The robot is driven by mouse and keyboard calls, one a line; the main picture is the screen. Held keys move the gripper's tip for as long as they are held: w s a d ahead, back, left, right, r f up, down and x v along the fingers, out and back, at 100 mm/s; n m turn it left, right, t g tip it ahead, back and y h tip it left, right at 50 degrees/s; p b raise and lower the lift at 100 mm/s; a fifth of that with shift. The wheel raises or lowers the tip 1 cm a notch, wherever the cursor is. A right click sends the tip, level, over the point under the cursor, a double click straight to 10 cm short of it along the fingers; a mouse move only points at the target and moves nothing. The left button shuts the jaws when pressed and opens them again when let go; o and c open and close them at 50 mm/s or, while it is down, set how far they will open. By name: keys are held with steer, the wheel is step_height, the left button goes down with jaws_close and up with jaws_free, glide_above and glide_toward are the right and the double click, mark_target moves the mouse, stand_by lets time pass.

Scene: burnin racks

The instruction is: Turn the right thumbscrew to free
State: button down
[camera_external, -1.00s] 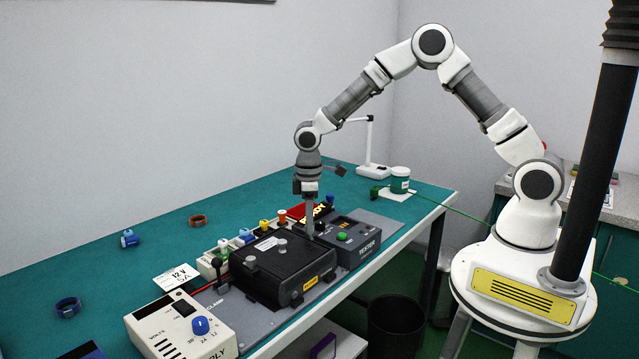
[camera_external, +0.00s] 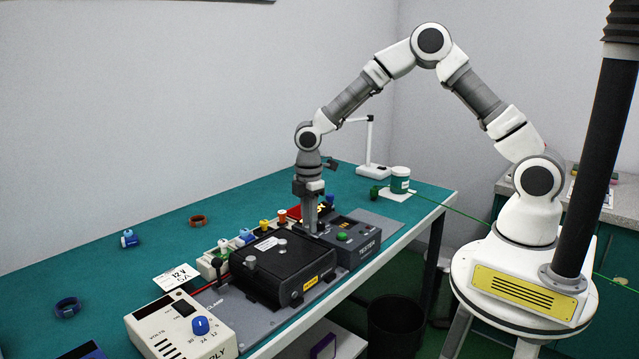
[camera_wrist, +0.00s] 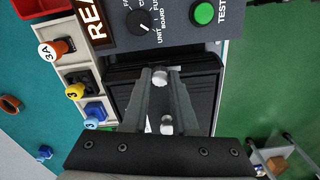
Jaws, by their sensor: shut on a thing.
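A black box (camera_external: 270,278) sits on a grey base plate on the bench. Two silver thumbscrews show on its top in the external view, one at the left (camera_external: 250,262) and one near the middle (camera_external: 283,243). My gripper (camera_external: 311,230) points straight down at the box's right end, beside the tester. In the wrist view my fingertips are shut on a silver thumbscrew (camera_wrist: 160,78), the right one, next to the tester panel. Another silver screw head (camera_wrist: 166,126) shows between my fingers, farther back. The fingers hide the held screw in the external view.
The tester (camera_external: 352,238), with a green button, stands close to the right of my gripper. Coloured plugs (camera_external: 264,225) stand in a pale rack behind the box. A white power supply (camera_external: 180,325) is at the front left. The left bench is mostly clear.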

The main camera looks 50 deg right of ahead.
steer(key=shift+a+r, duration=0.1)
steer(key=c, duration=0.7)
jaws_free()
step_height(320, 180, up, 17)
steer(key=shift+r, duration=0.15)
